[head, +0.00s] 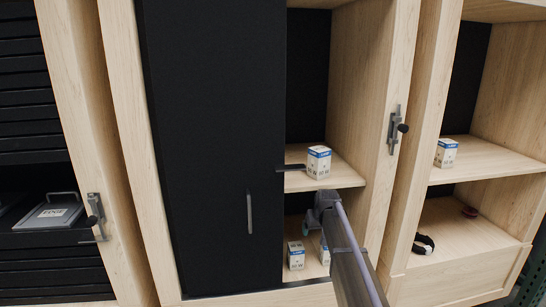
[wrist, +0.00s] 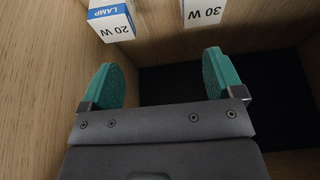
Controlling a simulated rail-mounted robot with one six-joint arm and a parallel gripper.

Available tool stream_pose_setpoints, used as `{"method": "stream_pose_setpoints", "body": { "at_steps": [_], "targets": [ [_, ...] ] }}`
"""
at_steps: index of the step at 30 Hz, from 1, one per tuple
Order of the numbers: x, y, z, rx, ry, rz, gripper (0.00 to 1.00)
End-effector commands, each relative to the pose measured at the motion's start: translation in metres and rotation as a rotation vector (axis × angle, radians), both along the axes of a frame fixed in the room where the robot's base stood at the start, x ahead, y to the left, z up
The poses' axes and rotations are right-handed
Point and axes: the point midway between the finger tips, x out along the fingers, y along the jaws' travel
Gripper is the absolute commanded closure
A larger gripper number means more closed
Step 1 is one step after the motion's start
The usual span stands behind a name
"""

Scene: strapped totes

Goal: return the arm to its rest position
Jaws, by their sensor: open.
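My gripper (head: 326,212) is at the lower compartment of the middle cabinet, just below its shelf, with my arm reaching in from the lower right. In the wrist view its two teal fingers (wrist: 160,65) stand wide apart with nothing between them. A lamp box marked 20 W (wrist: 112,22) and a box marked 30 W (wrist: 205,12) are beyond the fingertips, apart from them. In the head view one white box (head: 296,257) stands on the compartment floor, and another (head: 324,252) is partly hidden by my arm.
A lamp box (head: 319,164) stands on the shelf (head: 340,178) above my gripper. A black sliding door (head: 215,130) with a handle covers the cabinet's left side. The right cabinet holds another box (head: 446,153) and a black strap (head: 424,243). A grey lidded case (head: 50,214) is at left.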

Motion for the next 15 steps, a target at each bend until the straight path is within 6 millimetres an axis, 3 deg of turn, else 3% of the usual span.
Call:
{"method": "stream_pose_setpoints", "body": {
  "at_steps": [8, 11, 15],
  "targets": [
    [-0.082, 0.000, -0.007, 0.005, 0.130, -0.057, 0.13],
    [-0.126, 0.000, -0.009, 0.003, 0.178, -0.076, 0.13],
    [-0.201, 0.001, -0.011, -0.005, 0.251, -0.104, 0.13]
  ]
}}
